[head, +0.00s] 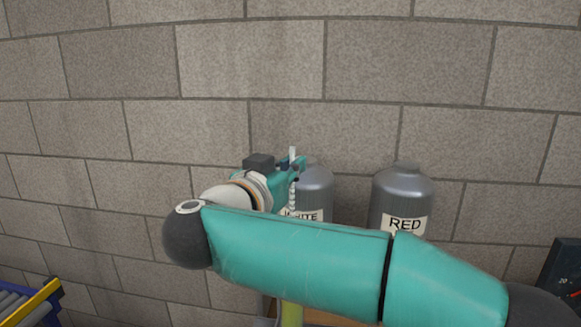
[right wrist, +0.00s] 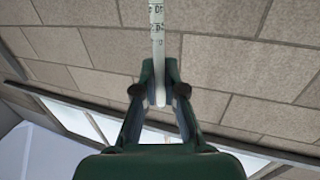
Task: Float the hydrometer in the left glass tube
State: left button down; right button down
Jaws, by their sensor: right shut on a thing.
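The hydrometer (head: 292,152) is a thin pale stick, roughly upright in the head view. My right gripper (head: 296,170) is shut on it, and its lower part shows below the jaws. In the right wrist view the hydrometer (right wrist: 156,35) has a printed scale and sits between the two fingers of my right gripper (right wrist: 158,92). A yellow upright thing (head: 291,315), perhaps a glass tube with liquid, shows below my right forearm. My arm hides most of it, and I cannot tell which tube it is. My left gripper is not in view.
Two grey metal bottles stand behind my arm, one labelled WHITE (head: 317,186) and one labelled RED (head: 401,190). A wooden surface (head: 330,319) shows at the bottom. A blue and yellow roller frame (head: 40,300) is at lower left. A dark device (head: 562,275) is at right.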

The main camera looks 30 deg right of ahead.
jog(key=shift+f+b, duration=4)
jog(key=shift+f, duration=2.5)
jog(key=c, duration=1.2)
grip_release()
jog(key=v, duration=1.2)
